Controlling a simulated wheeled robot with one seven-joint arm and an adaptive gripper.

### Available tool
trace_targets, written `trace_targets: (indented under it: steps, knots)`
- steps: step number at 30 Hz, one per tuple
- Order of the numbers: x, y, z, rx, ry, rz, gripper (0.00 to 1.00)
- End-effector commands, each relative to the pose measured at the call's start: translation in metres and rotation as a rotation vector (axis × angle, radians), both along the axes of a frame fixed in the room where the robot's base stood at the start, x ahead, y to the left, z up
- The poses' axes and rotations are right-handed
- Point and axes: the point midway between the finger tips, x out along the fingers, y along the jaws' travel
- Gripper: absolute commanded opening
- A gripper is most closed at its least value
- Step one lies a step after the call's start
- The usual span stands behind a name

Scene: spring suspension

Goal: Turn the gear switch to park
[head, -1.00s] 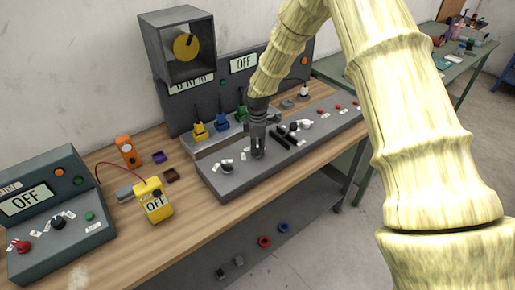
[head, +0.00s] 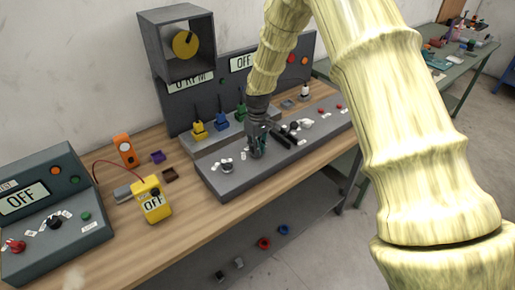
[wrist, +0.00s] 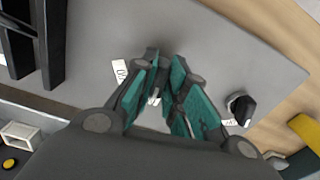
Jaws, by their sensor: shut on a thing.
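My gripper (head: 256,153) points down at the middle of the grey control panel (head: 228,188) on the workbench. In the wrist view, the teal-padded fingers (wrist: 164,64) are close together, low over the panel. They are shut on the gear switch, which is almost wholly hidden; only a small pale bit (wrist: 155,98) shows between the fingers. A white label (wrist: 120,73) lies beside the fingers, its text partly covered. The switch's setting cannot be read.
A black knob (wrist: 240,107) with white labels stands close by; black bars (wrist: 50,40) rise on the other side. Yellow, blue and green pieces (head: 221,122) stand behind.

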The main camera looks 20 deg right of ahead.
Motion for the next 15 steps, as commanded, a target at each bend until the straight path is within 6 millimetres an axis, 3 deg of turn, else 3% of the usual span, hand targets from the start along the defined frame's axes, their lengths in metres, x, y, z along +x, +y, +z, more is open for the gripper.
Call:
trace_targets:
  steps: [15]
  knots:
    - [0.0019, -0.0005, 0.0022, -0.001, -0.005, -0.111, 0.00]
